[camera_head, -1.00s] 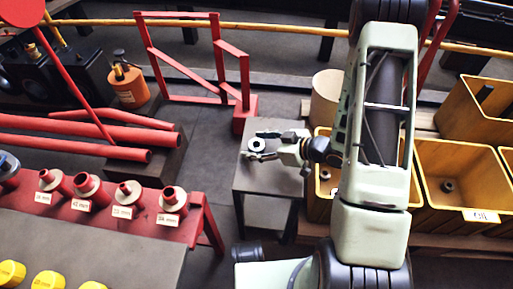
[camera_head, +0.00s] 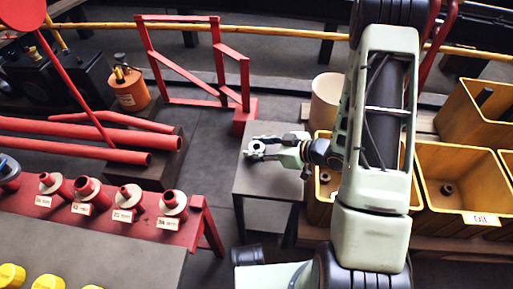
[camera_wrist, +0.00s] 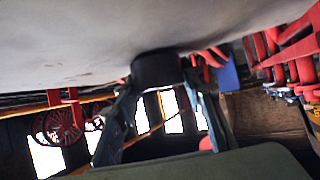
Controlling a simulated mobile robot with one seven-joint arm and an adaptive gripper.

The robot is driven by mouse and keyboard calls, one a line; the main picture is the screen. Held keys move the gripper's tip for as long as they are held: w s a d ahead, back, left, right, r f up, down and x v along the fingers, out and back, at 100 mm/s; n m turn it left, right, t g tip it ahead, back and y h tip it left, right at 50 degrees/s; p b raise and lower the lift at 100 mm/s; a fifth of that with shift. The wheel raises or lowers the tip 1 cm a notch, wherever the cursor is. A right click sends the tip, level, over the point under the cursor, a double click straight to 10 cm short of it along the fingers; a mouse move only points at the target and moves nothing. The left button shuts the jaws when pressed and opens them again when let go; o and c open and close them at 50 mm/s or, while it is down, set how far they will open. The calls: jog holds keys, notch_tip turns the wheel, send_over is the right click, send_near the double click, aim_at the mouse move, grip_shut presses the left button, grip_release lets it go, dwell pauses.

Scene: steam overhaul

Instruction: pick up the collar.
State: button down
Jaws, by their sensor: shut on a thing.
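The collar (camera_head: 257,147) is a small ring on the grey top of a small table (camera_head: 272,178), near its left side. My gripper (camera_head: 259,149) reaches in from the right, its fingers around the collar and shut on it. In the wrist view the collar (camera_wrist: 157,68) is a short dark cylinder between my two fingers (camera_wrist: 160,95). There the grey table surface fills the top of the picture, and the collar appears to touch it. The collar's inner hole is not visible in the wrist view.
Yellow bins (camera_head: 462,190) stand right of the table, and a pale cylinder (camera_head: 326,100) behind it. A red frame (camera_head: 245,75) rises at the back. A red bench (camera_head: 185,230) with several flanged red pieces is at the left.

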aim_at(257, 141)
jog(key=r+p, duration=0.1)
jog(key=r, duration=0.3)
jog(key=shift+s+r+p, duration=0.1)
jog(key=shift+s+p, duration=0.3)
jog(key=s+r+p, duration=0.8)
jog(key=s+p, duration=0.5)
jog(key=shift+d+r, duration=0.25)
jog(key=shift+d, duration=0.15)
